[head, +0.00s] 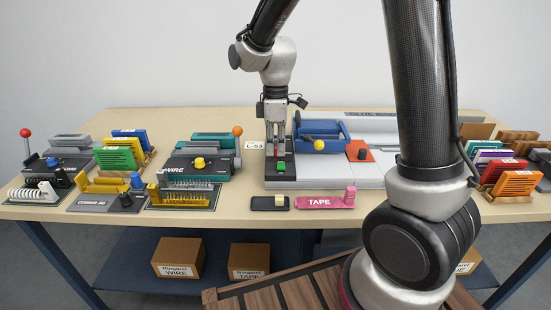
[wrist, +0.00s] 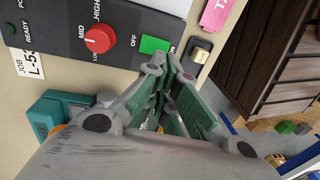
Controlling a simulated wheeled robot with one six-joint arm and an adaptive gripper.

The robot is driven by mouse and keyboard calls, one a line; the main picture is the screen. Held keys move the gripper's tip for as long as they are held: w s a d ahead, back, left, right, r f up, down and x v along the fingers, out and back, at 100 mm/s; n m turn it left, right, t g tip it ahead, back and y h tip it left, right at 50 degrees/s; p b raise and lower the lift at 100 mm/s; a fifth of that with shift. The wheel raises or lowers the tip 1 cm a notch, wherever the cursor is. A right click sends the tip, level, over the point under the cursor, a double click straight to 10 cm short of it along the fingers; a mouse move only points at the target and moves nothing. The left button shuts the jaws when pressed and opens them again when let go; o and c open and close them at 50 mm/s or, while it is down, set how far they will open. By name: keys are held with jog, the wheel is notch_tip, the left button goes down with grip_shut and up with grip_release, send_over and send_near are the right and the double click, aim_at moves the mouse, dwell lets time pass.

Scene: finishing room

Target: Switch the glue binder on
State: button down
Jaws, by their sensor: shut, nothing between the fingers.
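The glue binder (head: 335,172) stands at the middle of the bench, with a pale base and a blue clamp (head: 322,131). Its black control panel (head: 283,183) is at its left end and also shows in the wrist view (wrist: 62,42). The panel has a red knob (wrist: 99,39) and a green switch (wrist: 155,45) between OFF and ON marks. The switch also shows in the head view (head: 281,166). I cannot tell which way it is tipped. My gripper (head: 276,147) is shut and empty, pointing down over the panel; its fingertips (wrist: 172,72) appear close beside the switch. Contact is unclear.
A small black block with a pale top (head: 270,203) and a pink TAPE tool (head: 325,201) lie in front. The teal WIRE machine (head: 203,165) stands left. A JOB card (head: 254,146) lies beside the panel. Book racks (head: 503,180) stand right.

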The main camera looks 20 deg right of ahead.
aim_at(275, 167)
jog(key=shift+s+a+f, duration=0.1)
jog(key=shift+s+f, duration=0.1)
jog(key=shift+f, duration=1.55)
jog(key=shift+s+f, duration=0.15)
jog(key=shift+f, duration=0.15)
jog(key=shift+w+d+r, duration=0.1)
jog(key=shift+w+r, duration=0.05)
jog(key=shift+w, duration=0.25)
jog(key=shift+w+d+r, duration=0.1)
jog(key=shift+w, duration=0.3)
